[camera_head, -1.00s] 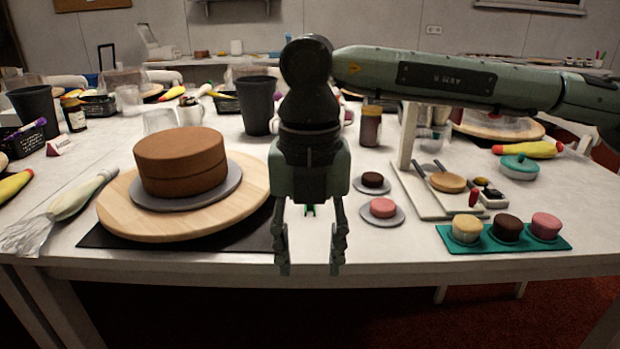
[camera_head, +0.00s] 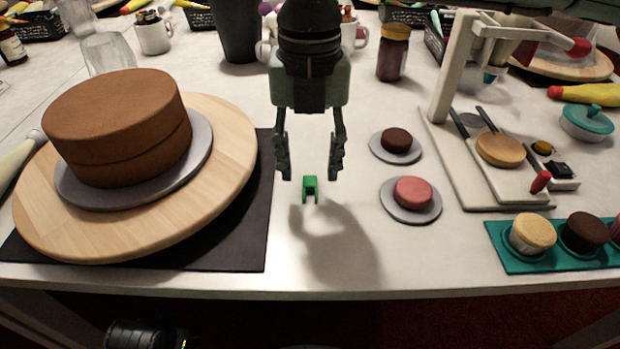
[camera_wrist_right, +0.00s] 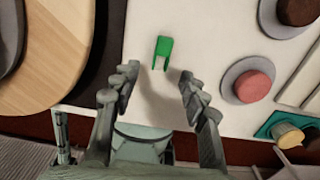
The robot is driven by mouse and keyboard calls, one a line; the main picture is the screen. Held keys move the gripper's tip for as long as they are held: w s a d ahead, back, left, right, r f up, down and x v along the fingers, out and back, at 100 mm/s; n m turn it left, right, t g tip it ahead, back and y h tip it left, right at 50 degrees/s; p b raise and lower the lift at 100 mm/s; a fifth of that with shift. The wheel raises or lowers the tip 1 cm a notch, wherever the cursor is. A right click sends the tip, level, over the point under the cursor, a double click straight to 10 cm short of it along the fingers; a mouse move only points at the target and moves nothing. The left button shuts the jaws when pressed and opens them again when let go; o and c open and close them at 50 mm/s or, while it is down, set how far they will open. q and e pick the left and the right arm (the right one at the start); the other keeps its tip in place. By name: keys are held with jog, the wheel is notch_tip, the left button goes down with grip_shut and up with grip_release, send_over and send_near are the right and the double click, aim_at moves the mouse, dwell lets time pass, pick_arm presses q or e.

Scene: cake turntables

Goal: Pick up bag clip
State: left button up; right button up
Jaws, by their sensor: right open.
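The green bag clip (camera_head: 310,188) lies on the white table between the cake turntable and the small saucers. It also shows in the right wrist view (camera_wrist_right: 163,50), beyond the fingertips and roughly centred between them. My right gripper (camera_head: 310,176) is open and empty. In the head view its two fingers hang above the table with the clip showing between their tips; in the right wrist view the fingers (camera_wrist_right: 157,82) stand apart, not touching the clip. My left gripper is not visible; a dark part at the bottom left of the head view cannot be identified.
A brown cake (camera_head: 118,125) stands on a wooden turntable (camera_head: 235,130) over a dark mat (camera_head: 235,240) at left. Saucers with a pink cake (camera_head: 412,192) and a dark cake (camera_head: 397,140) are at right. A teal tray (camera_head: 510,262) holds cupcakes. Table around the clip is clear.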

aim_at(310, 197)
notch_tip(310, 197, down, 4)
jog(key=shift+f, duration=0.25)
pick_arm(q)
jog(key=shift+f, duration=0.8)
pick_arm(e)
jog(key=shift+c, duration=0.3)
jog(key=c, duration=0.7)
